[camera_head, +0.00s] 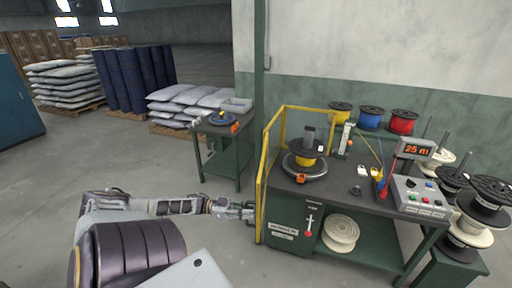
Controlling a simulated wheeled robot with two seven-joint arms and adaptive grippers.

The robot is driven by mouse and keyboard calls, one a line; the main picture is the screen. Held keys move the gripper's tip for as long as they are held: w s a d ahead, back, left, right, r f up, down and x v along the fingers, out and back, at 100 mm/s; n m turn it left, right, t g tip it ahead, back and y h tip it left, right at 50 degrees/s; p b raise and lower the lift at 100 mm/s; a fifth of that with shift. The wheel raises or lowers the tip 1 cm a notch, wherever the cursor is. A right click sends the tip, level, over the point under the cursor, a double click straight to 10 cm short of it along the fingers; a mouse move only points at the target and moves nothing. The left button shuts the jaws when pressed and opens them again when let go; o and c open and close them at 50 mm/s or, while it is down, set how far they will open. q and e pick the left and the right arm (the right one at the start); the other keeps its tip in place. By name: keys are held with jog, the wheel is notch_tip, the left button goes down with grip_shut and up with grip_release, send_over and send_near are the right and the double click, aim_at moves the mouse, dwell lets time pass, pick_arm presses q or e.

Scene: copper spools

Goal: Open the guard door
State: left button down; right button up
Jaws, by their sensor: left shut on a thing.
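The guard door (262,178) is a tall yellow-framed panel at the left front of the dark machine bench (340,191), seen nearly edge-on. My left gripper (249,212) reaches in from the left at the door's lower part. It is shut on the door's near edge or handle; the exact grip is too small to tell. My right gripper is not in view.
A control box (421,196) and a 25 m display (415,149) sit at the bench's right. A small green side table (221,155) stands left of the door. The floor left of the door is open.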

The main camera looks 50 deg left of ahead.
pick_arm(q)
jog(key=shift+v, duration=2.25)
jog(key=shift+w+a, duration=0.15)
jog(key=shift+w, duration=0.05)
jog(key=c, duration=1.5)
grip_release()
jog(key=shift+o, duration=0.2)
jog(key=shift+a, duration=0.1)
jog(key=v, duration=1.2)
